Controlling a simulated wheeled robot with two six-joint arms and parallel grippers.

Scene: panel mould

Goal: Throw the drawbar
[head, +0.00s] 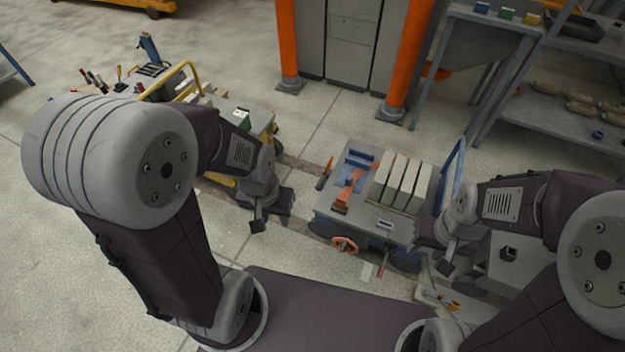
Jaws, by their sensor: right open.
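A low grey and blue cart (390,228) stands in the centre, ahead of my base. An orange bar (347,190) lies on its left part, beside a blue bracket (357,164); it may be the drawbar, but I cannot tell for sure. A small upright lever with an orange-red handle (325,173) stands at the cart's left edge. My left gripper (258,224) hangs left of the cart, apart from it; its jaws are too small to read. My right gripper (446,266) is open near the cart's right front corner and partly hides that corner.
Several pale blocks (402,185) stand on the cart. An orange handwheel (344,245) is at its front. A yellow-railed tool cart (240,118) stands behind my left arm. Orange posts (287,45) and a grey shelf (560,115) stand behind.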

